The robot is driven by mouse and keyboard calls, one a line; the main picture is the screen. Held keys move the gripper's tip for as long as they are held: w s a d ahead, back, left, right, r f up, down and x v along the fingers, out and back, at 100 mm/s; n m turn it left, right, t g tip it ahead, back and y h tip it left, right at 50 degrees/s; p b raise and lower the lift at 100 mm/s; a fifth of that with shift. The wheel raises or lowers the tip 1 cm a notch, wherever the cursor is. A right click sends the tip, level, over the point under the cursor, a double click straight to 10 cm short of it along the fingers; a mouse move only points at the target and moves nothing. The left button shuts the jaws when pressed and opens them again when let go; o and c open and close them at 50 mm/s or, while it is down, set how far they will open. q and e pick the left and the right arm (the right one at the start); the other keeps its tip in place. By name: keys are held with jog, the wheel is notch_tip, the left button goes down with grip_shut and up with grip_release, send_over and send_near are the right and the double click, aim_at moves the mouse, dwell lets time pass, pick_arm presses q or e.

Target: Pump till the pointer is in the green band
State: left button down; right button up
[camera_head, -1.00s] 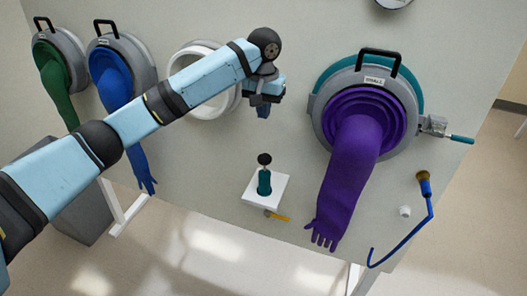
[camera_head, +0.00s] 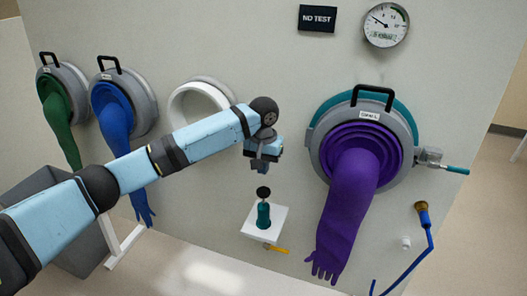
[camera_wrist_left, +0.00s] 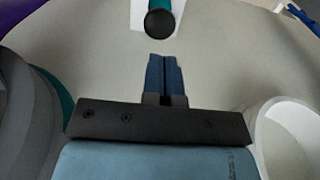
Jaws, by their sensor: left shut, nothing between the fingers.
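A teal hand pump (camera_head: 263,214) with a black round knob (camera_head: 263,192) stands on a small white shelf (camera_head: 279,222) on the panel. In the left wrist view the shut blue fingers (camera_wrist_left: 164,75) point toward the knob (camera_wrist_left: 160,23). My right gripper is not in view.
A purple glove (camera_head: 345,215) hangs from a grey port at the right, with a teal-handled valve (camera_head: 457,170) beside it. A blue hose (camera_head: 424,240) hangs lower right. A black "NO TEST" sign (camera_head: 317,18) is above. An empty white port (camera_head: 190,104) lies behind my left arm.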

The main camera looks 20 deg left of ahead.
aim_at(263, 191)
pick_arm(q)
notch_tip(263, 191, down, 6)
jog(key=shift+f+p, duration=0.15)
jog(key=shift+p, duration=0.4)
jog(key=shift+f, duration=0.2)
jog(key=shift+s+f, duration=0.2)
jog(key=shift+f, duration=2.2)
